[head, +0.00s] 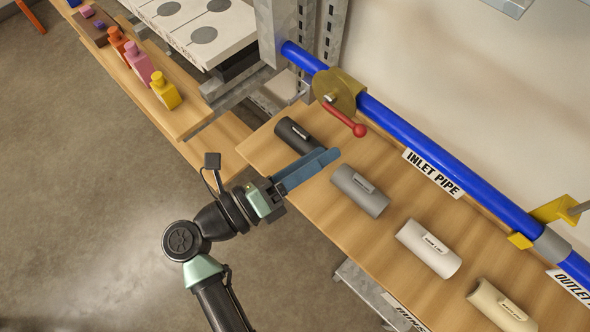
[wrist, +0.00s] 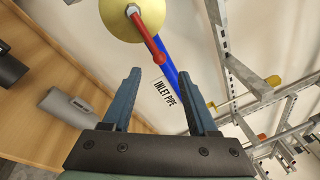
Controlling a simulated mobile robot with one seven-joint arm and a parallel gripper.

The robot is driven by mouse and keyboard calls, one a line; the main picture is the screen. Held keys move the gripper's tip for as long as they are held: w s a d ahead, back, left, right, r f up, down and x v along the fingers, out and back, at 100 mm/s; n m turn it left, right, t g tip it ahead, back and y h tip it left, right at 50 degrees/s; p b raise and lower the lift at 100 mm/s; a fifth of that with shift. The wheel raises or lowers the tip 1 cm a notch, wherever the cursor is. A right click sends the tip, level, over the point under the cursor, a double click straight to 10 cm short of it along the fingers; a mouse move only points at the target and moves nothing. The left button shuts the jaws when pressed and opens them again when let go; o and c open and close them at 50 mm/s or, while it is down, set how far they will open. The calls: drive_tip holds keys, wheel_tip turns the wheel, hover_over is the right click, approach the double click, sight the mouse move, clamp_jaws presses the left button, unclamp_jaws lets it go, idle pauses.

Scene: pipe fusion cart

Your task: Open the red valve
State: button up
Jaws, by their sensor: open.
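The red valve handle (head: 346,118) is a red lever with a rounded end, fixed on a brass disc-shaped valve body (head: 334,91) on the blue inlet pipe (head: 408,132). In the head view the lever slants down to the right from the disc. In the wrist view the red lever (wrist: 149,38) lies ahead of my fingertips, below the yellow disc (wrist: 118,14). My gripper (head: 328,156) is open and empty, above the wooden shelf, below and left of the lever. The wrist view shows its two blue fingers (wrist: 160,75) spread, apart from the lever.
A black cylinder (head: 295,134), a grey cylinder (head: 360,191), a white cylinder (head: 428,248) and a cream cylinder (head: 501,305) lie on the wooden shelf (head: 400,206). Coloured bottles (head: 164,91) stand on a left shelf. A metal post (head: 300,35) rises near the valve.

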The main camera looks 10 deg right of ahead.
drive_tip(key=v, duration=0.4)
drive_tip(key=shift+b, duration=0.3)
